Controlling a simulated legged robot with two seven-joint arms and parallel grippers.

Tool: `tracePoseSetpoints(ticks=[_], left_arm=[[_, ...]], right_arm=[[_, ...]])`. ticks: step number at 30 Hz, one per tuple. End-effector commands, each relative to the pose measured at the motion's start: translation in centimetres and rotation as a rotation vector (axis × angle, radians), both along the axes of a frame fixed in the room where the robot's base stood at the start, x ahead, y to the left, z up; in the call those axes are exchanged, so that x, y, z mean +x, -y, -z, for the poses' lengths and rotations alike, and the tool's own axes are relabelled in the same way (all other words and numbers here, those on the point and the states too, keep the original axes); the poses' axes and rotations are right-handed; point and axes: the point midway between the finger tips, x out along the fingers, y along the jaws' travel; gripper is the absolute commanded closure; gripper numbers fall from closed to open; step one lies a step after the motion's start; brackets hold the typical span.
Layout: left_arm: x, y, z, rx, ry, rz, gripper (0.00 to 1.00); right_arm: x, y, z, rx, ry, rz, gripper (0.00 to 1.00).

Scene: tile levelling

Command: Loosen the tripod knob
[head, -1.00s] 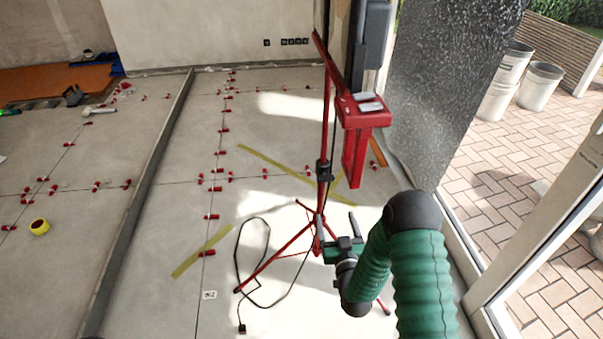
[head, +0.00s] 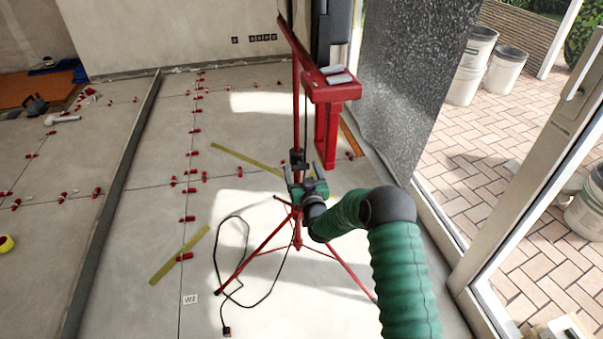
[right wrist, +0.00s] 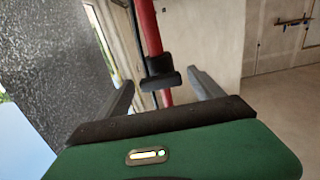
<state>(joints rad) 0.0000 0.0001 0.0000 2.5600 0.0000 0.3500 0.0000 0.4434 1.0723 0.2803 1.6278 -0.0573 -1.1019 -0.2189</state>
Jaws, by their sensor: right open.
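The red tripod (head: 296,110) stands upright on the floor with its legs spread. Its black knob and collar (head: 297,157) sit on the pole below the red head; in the right wrist view the black knob (right wrist: 160,80) juts from the collar towards me. My right gripper (head: 305,178) is open and empty, in front of the pole just below the collar. In the right wrist view, the fingers of my right gripper (right wrist: 163,92) stand on either side of the knob, with gaps to both. My left gripper is not in view.
A red box-like head (head: 335,92) overhangs to the right of the pole. A black cable (head: 245,265) lies on the floor by the tripod legs. Red tile clips (head: 190,180) dot the tile joints. A glass door frame (head: 510,200) stands at the right.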

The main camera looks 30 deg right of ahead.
Motion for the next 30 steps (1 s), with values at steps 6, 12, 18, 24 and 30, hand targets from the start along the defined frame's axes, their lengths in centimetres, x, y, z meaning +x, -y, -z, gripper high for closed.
tracePoseSetpoints(ticks=[6,12,18,24,30], left_arm=[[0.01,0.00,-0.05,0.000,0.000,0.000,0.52],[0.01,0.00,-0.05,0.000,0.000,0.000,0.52],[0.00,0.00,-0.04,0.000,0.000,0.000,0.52],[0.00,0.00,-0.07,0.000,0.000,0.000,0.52],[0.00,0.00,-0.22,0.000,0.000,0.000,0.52]], right_arm=[[-0.02,-0.03,-0.02,0.000,0.000,0.000,0.31],[-0.03,-0.03,-0.01,0.000,0.000,0.000,0.58],[-0.06,-0.02,-0.01,0.000,0.000,0.000,0.84],[-0.07,-0.03,0.00,-0.009,-0.002,0.000,0.86],[-0.05,-0.08,-0.01,-0.064,-0.018,-0.001,0.86]])
